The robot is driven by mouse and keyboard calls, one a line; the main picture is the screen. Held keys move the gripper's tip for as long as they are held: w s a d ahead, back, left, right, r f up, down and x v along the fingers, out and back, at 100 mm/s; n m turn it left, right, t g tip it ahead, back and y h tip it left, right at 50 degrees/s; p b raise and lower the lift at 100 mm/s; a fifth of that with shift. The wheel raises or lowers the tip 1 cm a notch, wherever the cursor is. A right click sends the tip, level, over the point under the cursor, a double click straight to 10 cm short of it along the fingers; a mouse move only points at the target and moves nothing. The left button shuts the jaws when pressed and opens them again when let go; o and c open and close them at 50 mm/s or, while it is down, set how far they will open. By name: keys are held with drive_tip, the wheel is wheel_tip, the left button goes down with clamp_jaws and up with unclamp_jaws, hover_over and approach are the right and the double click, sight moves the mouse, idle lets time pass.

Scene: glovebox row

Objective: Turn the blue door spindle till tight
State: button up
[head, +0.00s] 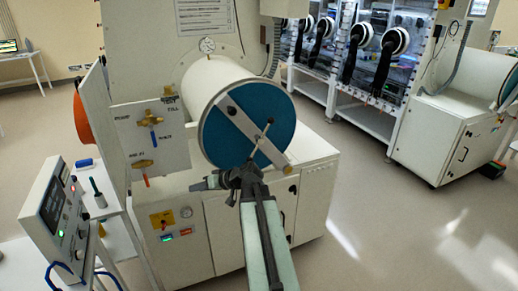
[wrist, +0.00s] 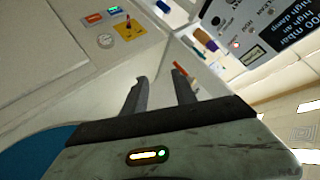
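The blue door (head: 222,139) closes the front end of a large white cylinder (head: 212,82). A pale bar (head: 236,114) runs slantwise across the door. The spindle (head: 263,136), a thin metal handle with dark ends, sits at the middle of this bar. My gripper (head: 200,184) is below and left of the spindle, near the door's lower edge, with its fingers pointing left. In the wrist view my gripper (wrist: 159,76) is open, with nothing between its fingers. A blue edge, likely the door, shows there at lower left (wrist: 25,155); the spindle does not show.
A valve panel (head: 165,150) with brass and orange handles stands left of the cylinder. A white cabinet (head: 300,185) is under the cylinder.

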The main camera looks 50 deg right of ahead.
drive_tip(key=s+d+r+m+t+h+b, duration=0.1)
drive_tip(key=s+d+r+m+t+h, duration=0.15)
drive_tip(key=d, duration=0.65)
drive_tip(key=s+d+r+m+t+h, duration=0.1)
drive_tip(key=s+d+r+t+h, duration=0.15)
drive_tip(key=d, duration=0.75)
drive_tip(key=m+t+h, duration=0.2)
drive_tip(key=h, duration=0.1)
approach(260, 141)
drive_tip(key=w+d, duration=0.1)
drive_tip(key=w, duration=0.1)
drive_tip(key=shift+y, duration=0.3)
drive_tip(key=w, duration=0.2)
drive_tip(key=w+d, duration=0.1)
drive_tip(key=w, duration=0.5)
drive_tip(key=shift+w+d+b, duration=0.15)
drive_tip(key=shift+d+b, duration=0.05)
drive_tip(key=shift+b, duration=0.2)
clamp_jaws()
drive_tip(key=shift+a, duration=0.1)
